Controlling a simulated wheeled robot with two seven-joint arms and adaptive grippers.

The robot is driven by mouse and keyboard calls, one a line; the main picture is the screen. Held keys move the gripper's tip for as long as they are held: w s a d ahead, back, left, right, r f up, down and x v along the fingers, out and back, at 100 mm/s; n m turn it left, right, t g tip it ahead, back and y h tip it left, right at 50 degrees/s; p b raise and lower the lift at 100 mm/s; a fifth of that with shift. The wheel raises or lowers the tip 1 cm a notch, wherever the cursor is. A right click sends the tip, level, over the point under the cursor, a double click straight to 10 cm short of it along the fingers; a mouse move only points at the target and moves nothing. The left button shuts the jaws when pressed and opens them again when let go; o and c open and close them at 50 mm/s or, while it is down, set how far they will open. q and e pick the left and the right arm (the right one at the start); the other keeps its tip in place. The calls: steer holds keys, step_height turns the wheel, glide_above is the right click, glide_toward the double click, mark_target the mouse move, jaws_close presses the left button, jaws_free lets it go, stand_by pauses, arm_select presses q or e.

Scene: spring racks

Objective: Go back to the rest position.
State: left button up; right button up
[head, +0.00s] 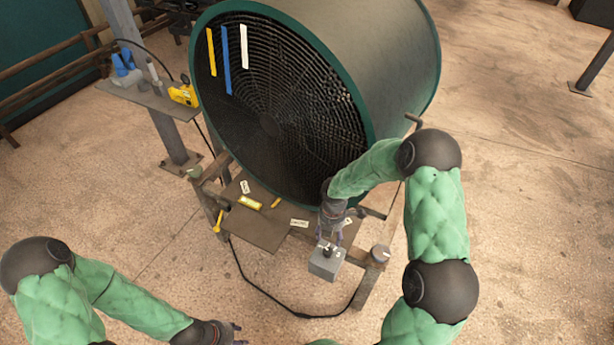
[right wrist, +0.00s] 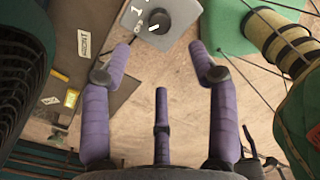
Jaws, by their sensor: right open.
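My right gripper (head: 330,238) is open and empty, pointing down over a grey control box (head: 325,263) at the stand's front edge. In the right wrist view, its purple fingers (right wrist: 160,52) are spread wide. The box's round dark dial (right wrist: 152,22) shows just past them, with bare floor between the fingers. I cannot tell in the head view whether a finger touches the box. My left gripper (head: 236,333) is low at the bottom edge, away from the stand; its fingers are too small to read.
A large drum fan (head: 270,125) with yellow, blue and white strips stands behind the stand's brown shelf (head: 258,228). A yellow item (head: 249,203) and small labels lie on the shelf. A side shelf (head: 150,98) holds tools at left. A black cable (head: 290,312) loops below. Open floor lies right.

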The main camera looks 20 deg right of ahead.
steer(key=shift+a, duration=0.1)
steer(key=s+a+f+m+y, duration=0.2)
steer(key=s+a+f+m, duration=0.2)
steer(key=s+a+m, duration=0.4)
steer(key=s+a+f+m+y, duration=0.2)
steer(key=s+a+f+m, duration=0.3)
steer(key=s+a+m, duration=0.4)
steer(key=shift+a+f+m, duration=0.3)
steer(key=shift+a+m, duration=0.15)
steer(key=shift+m, duration=3.15)
